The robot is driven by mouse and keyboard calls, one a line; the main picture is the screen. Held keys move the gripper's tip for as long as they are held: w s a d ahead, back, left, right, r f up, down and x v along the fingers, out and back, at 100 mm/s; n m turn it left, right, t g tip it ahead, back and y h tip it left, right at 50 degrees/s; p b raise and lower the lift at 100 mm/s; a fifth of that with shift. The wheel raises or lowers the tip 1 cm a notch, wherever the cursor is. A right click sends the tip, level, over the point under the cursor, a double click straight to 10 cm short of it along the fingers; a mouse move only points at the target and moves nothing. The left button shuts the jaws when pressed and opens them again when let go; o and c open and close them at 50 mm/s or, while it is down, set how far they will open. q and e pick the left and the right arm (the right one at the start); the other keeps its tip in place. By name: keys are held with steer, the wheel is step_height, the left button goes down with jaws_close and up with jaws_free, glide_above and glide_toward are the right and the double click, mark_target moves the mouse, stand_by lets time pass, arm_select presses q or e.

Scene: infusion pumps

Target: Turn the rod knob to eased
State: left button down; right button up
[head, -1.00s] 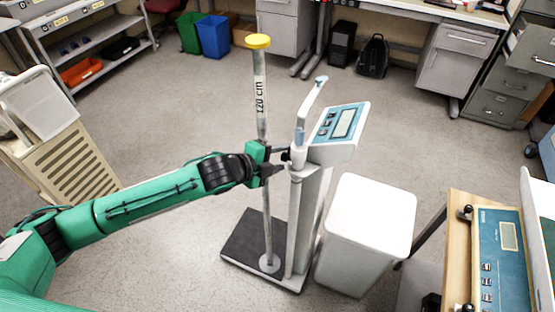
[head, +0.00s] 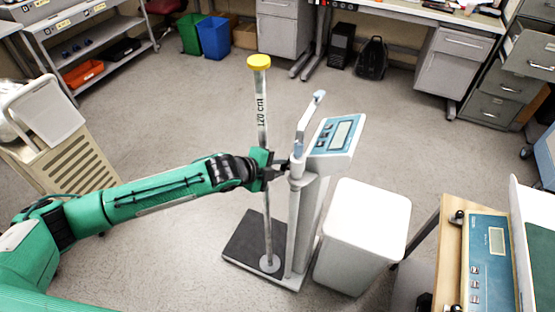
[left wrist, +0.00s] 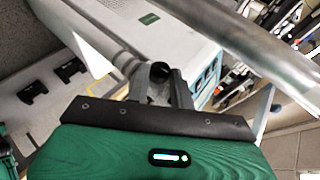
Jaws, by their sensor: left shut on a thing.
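A grey metal rod (head: 262,135) marked "120 cm" with a yellow cap (head: 259,61) stands upright beside a white column scale (head: 305,215). The scale's blue display head (head: 335,134) faces up. My left gripper (head: 280,167) reaches in from the left, next to the rod and the column top. In the left wrist view, its fingers (left wrist: 160,78) are shut on a small dark part, seemingly the rod knob (left wrist: 160,69). The fingers mostly hide the knob, and its turn setting cannot be read. The rod (left wrist: 250,50) crosses the upper right there. My right gripper is not in view.
A white bin (head: 365,215) stands right of the scale. A table with another blue-panelled scale (head: 488,250) is at the right edge. A beige cart (head: 75,160) stands at left. The floor (head: 200,120) behind the rod is clear.

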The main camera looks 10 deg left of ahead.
arm_select(q)
steer(key=g+p, duration=0.1)
steer(key=p, duration=0.1)
steer(key=g+y+p, duration=0.1)
steer(key=n+g+p, duration=0.1)
steer(key=p, duration=0.1)
steer(key=shift+w+r+p, duration=0.25)
steer(key=shift+r+p, duration=0.05)
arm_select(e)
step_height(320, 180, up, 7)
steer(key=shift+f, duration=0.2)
arm_select(q)
steer(key=shift+y, duration=0.3)
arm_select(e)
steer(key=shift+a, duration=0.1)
arm_select(q)
steer(key=c, duration=1.2)
jaws_free()
steer(key=b+v, duration=0.4)
steer(key=v, duration=0.9)
steer(key=shift+a+r, duration=0.2)
steer(key=shift+r, duration=0.05)
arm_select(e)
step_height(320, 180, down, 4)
arm_select(q)
steer(key=shift+c, duration=0.3)
